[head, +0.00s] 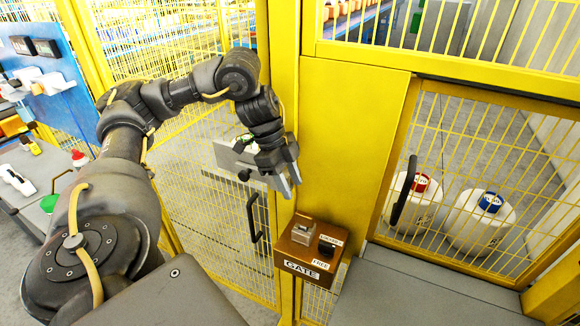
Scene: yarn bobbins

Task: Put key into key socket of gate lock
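The gate lock is a brown box (312,262) labelled GATE, at the lower middle of the head view, on the yellow post. On its top are a small pale metallic block (303,232), which may be the key socket, and a black knob (326,246) with small labels beside it. My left gripper (278,186) hangs above and to the left of the box, apart from it, pointing down. Its fingertips are partly hidden by its own body, so I cannot tell its opening or whether it holds anything. I cannot make out a key. My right gripper is out of view.
Yellow mesh fencing surrounds the lock. A mesh door with a black handle (257,222) is behind my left arm. A table with tools (35,165) is at left.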

